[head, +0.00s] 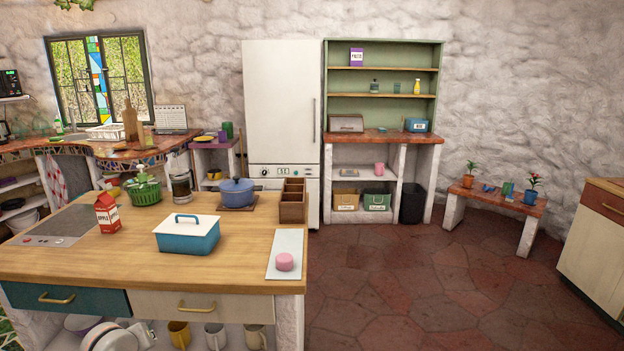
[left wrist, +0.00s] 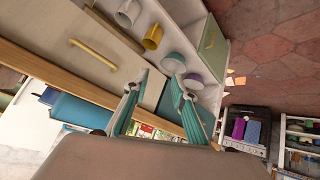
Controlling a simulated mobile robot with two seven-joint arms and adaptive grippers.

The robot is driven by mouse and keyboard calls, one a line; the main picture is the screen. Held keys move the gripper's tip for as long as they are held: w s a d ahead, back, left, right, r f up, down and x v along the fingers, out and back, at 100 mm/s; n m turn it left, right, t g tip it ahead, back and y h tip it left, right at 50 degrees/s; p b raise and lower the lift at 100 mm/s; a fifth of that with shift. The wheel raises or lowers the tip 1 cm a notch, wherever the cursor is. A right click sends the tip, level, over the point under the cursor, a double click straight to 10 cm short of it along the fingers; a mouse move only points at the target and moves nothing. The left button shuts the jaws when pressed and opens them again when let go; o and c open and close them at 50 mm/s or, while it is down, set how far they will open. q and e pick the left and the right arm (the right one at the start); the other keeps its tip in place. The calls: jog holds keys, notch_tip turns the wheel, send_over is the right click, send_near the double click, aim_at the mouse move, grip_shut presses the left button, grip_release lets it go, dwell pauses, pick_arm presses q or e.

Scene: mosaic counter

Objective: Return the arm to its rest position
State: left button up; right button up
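My left gripper (left wrist: 158,82) shows in the left wrist view, with two teal fingers apart and nothing between them. It hangs in front of the counter's drawers and open shelf, seen at a tilt. In the head view a white rounded part at the bottom left edge looks like part of my left arm; its fingers cannot be made out there. My right arm and gripper are in neither view.
The wooden counter (head: 130,262) holds a blue lidded dish (head: 187,236), a red carton (head: 107,213), a blue pot (head: 237,193) and a pink round item (head: 284,262). Mugs (left wrist: 152,37) and bowls stand on its lower shelf. The tiled floor (head: 420,285) at right is clear.

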pick_arm(q)
jog(key=s+d+f+m+t+h, duration=0.1)
jog(key=s+d+f+m+h, duration=0.1)
jog(key=s+d+f+m, duration=0.7)
jog(key=s+d+f+m+h, duration=0.1)
jog(key=s+d+f, duration=0.1)
jog(key=s+d, duration=0.2)
jog(key=s+d+f+m+h, duration=0.1)
jog(key=s+d, duration=0.3)
jog(key=s, duration=0.6)
jog(key=s+d+f+t+h, duration=0.1)
jog(key=s+d+f, duration=0.2)
jog(key=s+d, duration=0.2)
jog(key=s, duration=0.2)
jog(key=shift+s+m, duration=0.35)
jog(key=shift+m, duration=0.05)
